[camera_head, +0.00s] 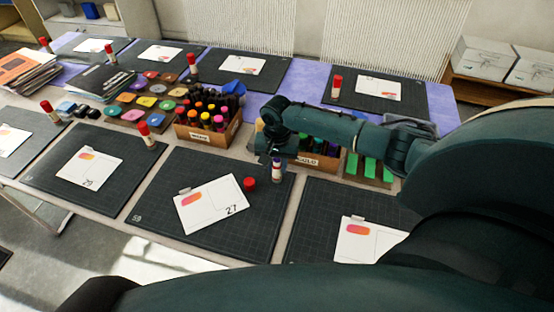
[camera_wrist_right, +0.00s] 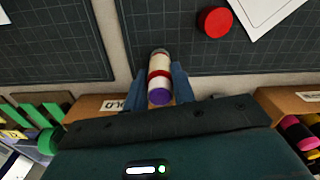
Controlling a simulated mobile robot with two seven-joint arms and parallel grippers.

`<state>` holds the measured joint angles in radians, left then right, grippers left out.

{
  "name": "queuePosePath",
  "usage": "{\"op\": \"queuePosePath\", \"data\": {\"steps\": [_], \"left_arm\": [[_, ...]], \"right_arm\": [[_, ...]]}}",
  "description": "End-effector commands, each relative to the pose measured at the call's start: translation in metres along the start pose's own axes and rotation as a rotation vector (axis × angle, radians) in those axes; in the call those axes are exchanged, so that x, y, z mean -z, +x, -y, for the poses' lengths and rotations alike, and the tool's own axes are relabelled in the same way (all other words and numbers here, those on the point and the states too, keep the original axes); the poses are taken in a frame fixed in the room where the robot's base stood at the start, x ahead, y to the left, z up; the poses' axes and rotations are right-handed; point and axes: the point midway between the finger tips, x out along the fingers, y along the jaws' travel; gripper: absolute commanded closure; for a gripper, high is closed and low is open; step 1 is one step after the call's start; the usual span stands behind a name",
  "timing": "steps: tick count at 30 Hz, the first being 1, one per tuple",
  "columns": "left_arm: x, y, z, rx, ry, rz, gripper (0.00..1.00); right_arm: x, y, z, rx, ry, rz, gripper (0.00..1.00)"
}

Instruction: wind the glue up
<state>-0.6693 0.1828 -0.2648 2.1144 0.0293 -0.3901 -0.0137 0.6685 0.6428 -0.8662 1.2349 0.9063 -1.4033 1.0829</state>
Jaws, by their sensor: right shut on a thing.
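A glue stick with a white body, a red band and a purple end stands at the right edge of the middle front mat (camera_head: 155,240), in the head view (camera_head: 276,173). My right gripper (camera_head: 277,160) is shut on it from above. In the right wrist view the glue stick (camera_wrist_right: 159,75) sits between the fingers of my right gripper (camera_wrist_right: 158,90). Its red cap (camera_head: 249,184) is off and lies on the mat beside it; the cap also shows in the right wrist view (camera_wrist_right: 215,21). My left gripper is not in view.
A white card marked 27 (camera_head: 211,204) lies left of the cap. Other mats hold cards and red-capped glue sticks (camera_head: 146,136). My right arm covers the right side.

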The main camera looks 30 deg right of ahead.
Motion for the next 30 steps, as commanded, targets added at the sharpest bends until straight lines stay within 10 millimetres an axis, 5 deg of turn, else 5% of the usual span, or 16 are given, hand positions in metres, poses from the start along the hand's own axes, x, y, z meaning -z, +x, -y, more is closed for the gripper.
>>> {"op": "queuePosePath", "data": {"steps": [30], "left_arm": [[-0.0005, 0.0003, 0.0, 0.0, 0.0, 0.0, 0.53]], "right_arm": [[-0.0018, 0.0023, -0.0001, -0.005, 0.972, 0.005, 0.93]]}}
